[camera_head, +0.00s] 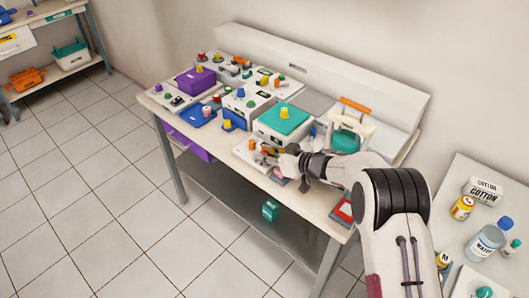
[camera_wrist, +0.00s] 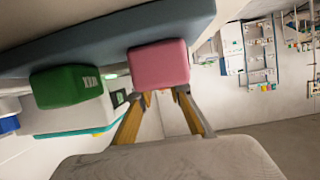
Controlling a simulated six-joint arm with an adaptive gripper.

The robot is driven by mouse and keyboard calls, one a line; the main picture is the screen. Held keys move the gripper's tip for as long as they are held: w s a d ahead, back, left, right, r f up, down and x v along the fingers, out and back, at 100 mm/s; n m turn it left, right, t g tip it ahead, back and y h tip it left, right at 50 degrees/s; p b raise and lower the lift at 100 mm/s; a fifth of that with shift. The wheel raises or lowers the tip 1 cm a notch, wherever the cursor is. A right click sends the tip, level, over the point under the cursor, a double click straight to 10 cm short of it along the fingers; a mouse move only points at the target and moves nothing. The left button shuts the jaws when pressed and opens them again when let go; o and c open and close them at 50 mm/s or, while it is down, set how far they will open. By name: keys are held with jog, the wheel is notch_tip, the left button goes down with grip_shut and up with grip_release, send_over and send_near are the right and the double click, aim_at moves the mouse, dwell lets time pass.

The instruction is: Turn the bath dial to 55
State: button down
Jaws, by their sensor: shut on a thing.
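My gripper (camera_head: 271,152) reaches in from the right, low over the front of the bench. In the wrist view its two tan fingers (camera_wrist: 163,93) are shut on a pink block-shaped knob (camera_wrist: 159,62), which touches a blue-grey surface. A green knob (camera_wrist: 66,86) with pale marks is to its left. In the head view an orange knob (camera_head: 252,145) stands on a white panel (camera_head: 242,155) just left of the fingertips. I cannot read a dial scale or the number 55, and cannot tell which control is the bath dial.
A white box with a teal lid (camera_head: 283,119) stands close behind my gripper. A purple box (camera_head: 195,80) and several small knobbed units crowd the bench's left. A carrier with an orange handle (camera_head: 355,104) is at the back right. The floor (camera_head: 95,180) at left is clear.

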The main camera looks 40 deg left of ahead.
jog(key=shift+r+n+g, duration=0.1)
jog(key=shift+n+g, duration=0.3)
jog(key=shift+g, duration=0.1)
jog(key=c, duration=1.8)
grip_release()
jog(key=shift+c, duration=0.2)
jog(key=shift+d, duration=0.15)
jog(key=shift+v, duration=5.85)
